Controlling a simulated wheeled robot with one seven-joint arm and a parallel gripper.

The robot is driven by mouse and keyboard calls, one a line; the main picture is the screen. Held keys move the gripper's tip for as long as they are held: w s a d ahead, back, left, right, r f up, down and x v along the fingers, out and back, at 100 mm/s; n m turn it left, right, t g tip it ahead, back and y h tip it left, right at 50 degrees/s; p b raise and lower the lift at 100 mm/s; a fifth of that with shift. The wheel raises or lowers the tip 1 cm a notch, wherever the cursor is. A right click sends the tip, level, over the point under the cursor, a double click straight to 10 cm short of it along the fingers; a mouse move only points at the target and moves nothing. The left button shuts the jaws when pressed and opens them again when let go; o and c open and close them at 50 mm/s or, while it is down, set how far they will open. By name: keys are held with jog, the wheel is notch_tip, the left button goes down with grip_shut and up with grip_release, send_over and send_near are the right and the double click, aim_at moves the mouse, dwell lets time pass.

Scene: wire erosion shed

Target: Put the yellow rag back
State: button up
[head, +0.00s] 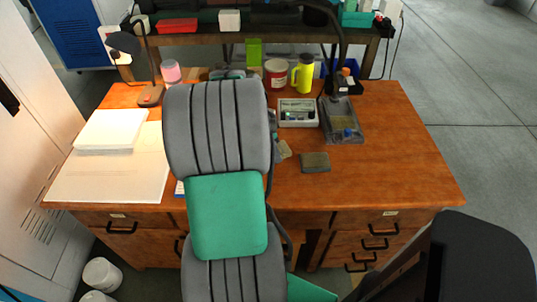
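I cannot make out a clear yellow rag in the head view. A small tan piece (285,149) lies on the wooden desk just right of my arm, partly hidden by it; I cannot tell whether it is cloth. A flat olive-brown block (315,162) lies to its right near the desk's front. My grey and green arm crosses the middle of the view and hides part of the desk. My gripper cannot be made out, so its grip is not shown.
The wooden desk (400,165) is clear on its right. A grey tray (344,133), a white box (298,121), a yellow mug (304,73) and a red-and-white tin (276,74) stand behind. White papers (108,172) and a lamp (150,94) are at left. A raised shelf (200,38) spans the back.

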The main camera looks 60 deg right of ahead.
jog(key=f, duration=0.1)
jog(key=w+d+f, duration=0.1)
jog(key=w+f, duration=0.1)
jog(key=shift+d, duration=0.25)
notch_tip(320, 180, down, 3)
jog(key=shift+r, duration=0.2)
jog(key=shift+f, duration=0.35)
jog(key=o, duration=1.2)
jog(key=shift+r, duration=0.1)
